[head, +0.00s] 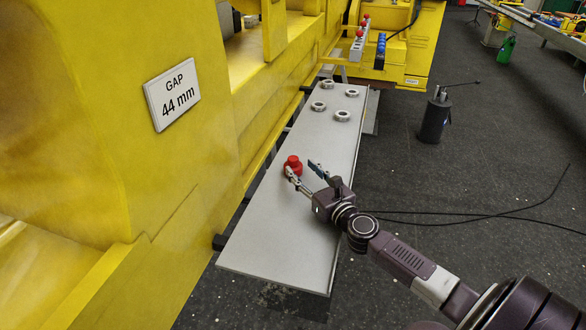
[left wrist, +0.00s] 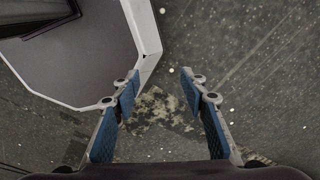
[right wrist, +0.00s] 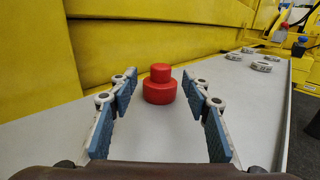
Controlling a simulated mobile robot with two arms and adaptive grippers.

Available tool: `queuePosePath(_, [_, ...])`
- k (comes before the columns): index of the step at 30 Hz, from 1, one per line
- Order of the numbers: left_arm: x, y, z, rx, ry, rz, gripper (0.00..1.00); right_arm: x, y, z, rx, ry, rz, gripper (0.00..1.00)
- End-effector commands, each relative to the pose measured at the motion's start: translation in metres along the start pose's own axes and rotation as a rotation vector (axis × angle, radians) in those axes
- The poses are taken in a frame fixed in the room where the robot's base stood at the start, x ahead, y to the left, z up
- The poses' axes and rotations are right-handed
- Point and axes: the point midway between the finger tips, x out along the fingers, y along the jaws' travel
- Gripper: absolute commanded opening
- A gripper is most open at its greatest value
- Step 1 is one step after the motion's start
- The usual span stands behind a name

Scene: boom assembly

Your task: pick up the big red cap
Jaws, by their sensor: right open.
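The big red cap (head: 292,163) stands on the grey metal plate (head: 270,235), near its left edge. It has a wide base with a narrower top. In the right wrist view the red cap (right wrist: 160,86) stands upright, centred just beyond the fingertips. My left gripper (left wrist: 158,92) is open and empty over the dark floor. It is not in the head view.
Several metal rings (head: 342,115) lie farther along the plate. A dark canister (head: 435,117) stands on the floor at right. The near end of the plate is bare.

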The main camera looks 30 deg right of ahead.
Motion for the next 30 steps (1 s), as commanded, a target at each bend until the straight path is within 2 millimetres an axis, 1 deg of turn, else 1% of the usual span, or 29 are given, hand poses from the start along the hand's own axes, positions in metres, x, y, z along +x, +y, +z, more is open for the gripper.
queuePosePath(1, [0.000, -0.002, -0.016, 0.000, 0.023, -0.003, 0.40, 0.002, 0.000, 0.001, 0.000, -0.001, 0.000, 0.44])
queuePosePath(3, [-0.001, -0.005, -0.034, 0.000, 0.048, -0.006, 0.40, 0.007, 0.000, 0.001, 0.000, -0.001, 0.000, 0.44])
queuePosePath(6, [-0.003, -0.008, -0.051, 0.000, 0.071, -0.009, 0.40, 0.020, 0.000, 0.002, 0.000, -0.002, -0.001, 0.44])
queuePosePath(7, [-0.003, -0.008, -0.052, 0.000, 0.073, -0.010, 0.40, 0.024, 0.000, 0.002, 0.000, -0.002, -0.002, 0.44])
queuePosePath(9, [-0.003, -0.008, -0.049, -0.001, 0.068, -0.009, 0.40, 0.035, 0.000, 0.003, 0.000, -0.002, 0.000, 0.44])
queuePosePath(12, [-0.003, -0.006, -0.034, -0.001, 0.047, -0.007, 0.40, 0.048, 0.000, 0.002, 0.000, -0.003, -0.001, 0.44])
queuePosePath(15, [-0.003, -0.003, -0.017, -0.002, 0.023, -0.004, 0.40, 0.056, 0.000, 0.002, -0.001, -0.002, 0.000, 0.44])
queuePosePath(17, [-0.002, -0.003, -0.011, -0.002, 0.014, -0.003, 0.40, 0.059, 0.001, 0.003, -0.001, -0.002, 0.001, 0.44])
queuePosePath(19, [-0.002, -0.003, -0.009, -0.002, 0.011, -0.003, 0.40, 0.060, 0.001, 0.003, -0.002, -0.002, 0.001, 0.44])
queuePosePath(24, [-0.002, -0.003, -0.013, -0.003, 0.016, -0.004, 0.40, 0.059, 0.001, 0.003, -0.002, -0.003, 0.001, 0.44])
queuePosePath(26, [-0.002, -0.004, -0.015, -0.003, 0.020, -0.004, 0.40, 0.059, 0.000, 0.003, -0.002, -0.003, 0.001, 0.39])
queuePosePath(30, [-0.003, -0.005, -0.026, -0.003, 0.035, -0.006, 0.40, 0.059, 0.000, 0.003, -0.002, -0.003, 0.001, 0.23])
